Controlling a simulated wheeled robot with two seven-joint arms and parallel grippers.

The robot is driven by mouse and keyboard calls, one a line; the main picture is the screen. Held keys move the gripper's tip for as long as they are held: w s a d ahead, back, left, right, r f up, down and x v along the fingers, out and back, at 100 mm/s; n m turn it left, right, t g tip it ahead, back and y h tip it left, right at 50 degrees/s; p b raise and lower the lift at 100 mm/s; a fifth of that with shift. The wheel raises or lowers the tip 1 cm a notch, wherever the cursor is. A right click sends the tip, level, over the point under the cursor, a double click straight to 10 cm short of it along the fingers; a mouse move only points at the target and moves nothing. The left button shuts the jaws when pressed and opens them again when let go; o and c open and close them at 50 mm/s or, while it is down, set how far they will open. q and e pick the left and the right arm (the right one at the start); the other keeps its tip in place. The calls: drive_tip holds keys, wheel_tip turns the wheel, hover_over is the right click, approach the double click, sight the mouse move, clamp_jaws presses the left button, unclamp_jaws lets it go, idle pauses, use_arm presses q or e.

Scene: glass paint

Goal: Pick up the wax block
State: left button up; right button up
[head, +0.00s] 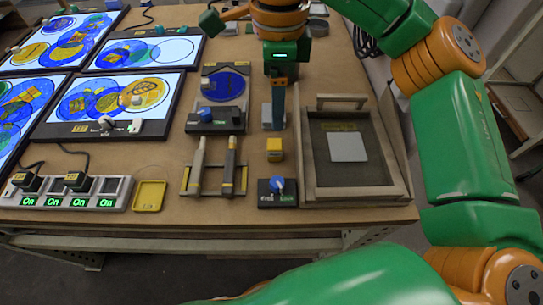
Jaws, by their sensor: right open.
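A small yellow block (274,144), which looks like the wax block, sits on the wooden table between a dark control box and a grey plate. My right gripper (278,122) hangs from the top, pointing down, with its blue finger beyond the yellow block and over or beside the grey plate (267,114). It is open; its fingers show nearly edge-on, and I see nothing held in it. It looks apart from the yellow block. My left gripper is not in view.
A dark control box with a blue knob (277,187) stands nearest the block. A framed tray (310,165) holding a light square lies to the right. Two rods on a rack (214,180) lie to the left, beyond them a yellow tray (150,195), power strip (60,198) and lit panels.

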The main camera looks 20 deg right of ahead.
drive_tip(key=b, duration=0.5)
hover_over(275, 144)
wheel_tip(275, 144, down, 8)
drive_tip(key=shift+s+a+r, duration=0.1)
drive_tip(key=shift+s, duration=0.05)
drive_tip(key=shift+f+b, duration=0.3)
drive_tip(key=shift+f, duration=0.25)
drive_tip(key=f, duration=0.2)
drive_tip(key=f+p, duration=0.1)
drive_tip(key=f, duration=0.2)
drive_tip(key=shift+w+f, duration=0.2)
drive_tip(key=shift+f, duration=0.15)
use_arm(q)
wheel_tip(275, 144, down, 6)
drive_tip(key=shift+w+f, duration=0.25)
use_arm(e)
clamp_jaws()
